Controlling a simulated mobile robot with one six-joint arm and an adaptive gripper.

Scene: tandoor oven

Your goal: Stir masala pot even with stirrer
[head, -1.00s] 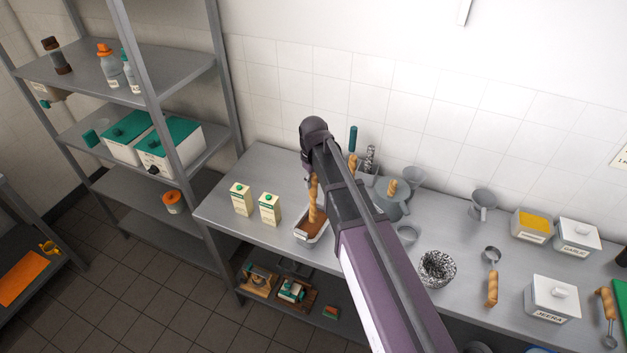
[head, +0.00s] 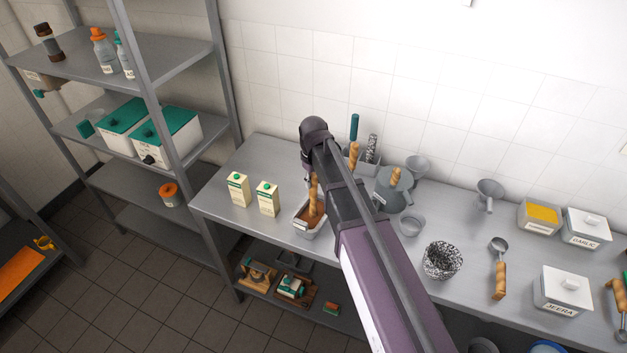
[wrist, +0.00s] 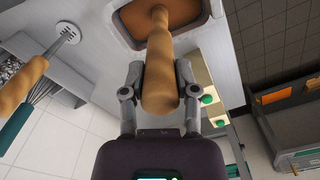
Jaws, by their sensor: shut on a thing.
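The masala pot (head: 304,228) is a grey rectangular pan of brown masala on the steel counter. It also shows at the top of the wrist view (wrist: 209,29). The stirrer (head: 314,196) has a turned wooden handle and stands in the masala; its lower end is hidden in it. In the wrist view my gripper (wrist: 159,82) is shut on the stirrer's handle (wrist: 160,60), one finger on each side. In the head view my arm hides most of the gripper.
Two cream cartons (head: 252,195) stand left of the pot. A utensil holder (head: 366,168) and a grey pot (head: 392,192) stand right of my arm. A steel shelf (head: 178,145) stands left.

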